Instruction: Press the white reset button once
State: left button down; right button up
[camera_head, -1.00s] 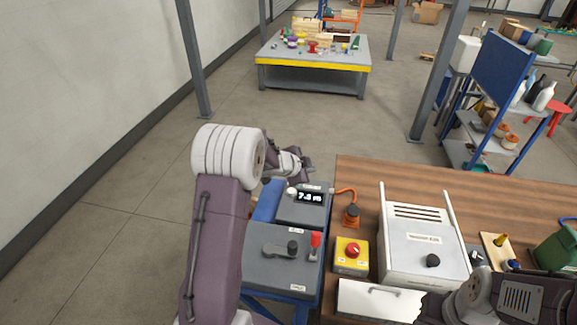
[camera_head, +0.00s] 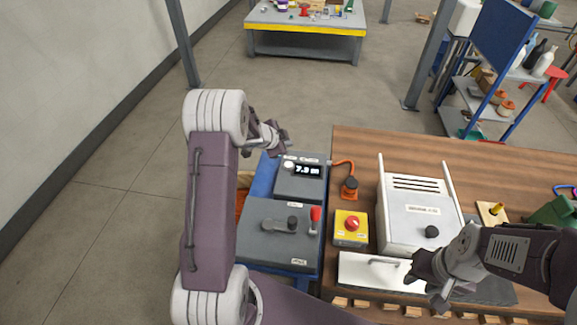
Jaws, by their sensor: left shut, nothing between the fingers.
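The white button (camera_head: 288,165) is a small round cap at the left of the top face of a grey box (camera_head: 301,187). A lit display (camera_head: 308,170) with white digits sits beside it. My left gripper (camera_head: 282,141) is shut and empty, just beyond and above the box's far edge, apart from the button in the picture. The button shows uncovered. My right gripper (camera_head: 424,287) is over the white drawer-like panel at the bench front, well away from the button; its finger gap is unclear.
A grey box with a black lever (camera_head: 279,225) and red handle (camera_head: 315,215) stands nearer me. A yellow box with a red button (camera_head: 352,224) is to the right. A white cabinet (camera_head: 416,215) and an orange plug (camera_head: 349,188) are on the wooden bench.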

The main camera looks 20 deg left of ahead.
pick_arm(q)
jog(key=b, duration=0.7)
send_over(287, 166)
notch_tip(287, 166, down, 7)
jog(key=shift+w+f, duration=0.1)
jog(key=shift+f, duration=0.4)
jog(key=shift+f, duration=0.1)
dwell(1.0)
jog(key=shift+f, duration=0.3)
jog(key=shift+f+b, duration=0.5)
jog(key=shift+b, duration=0.15)
dwell(0.4)
jog(key=shift+r, duration=0.1)
jog(key=shift+r+p, duration=0.85)
jog(key=shift+p, duration=0.25)
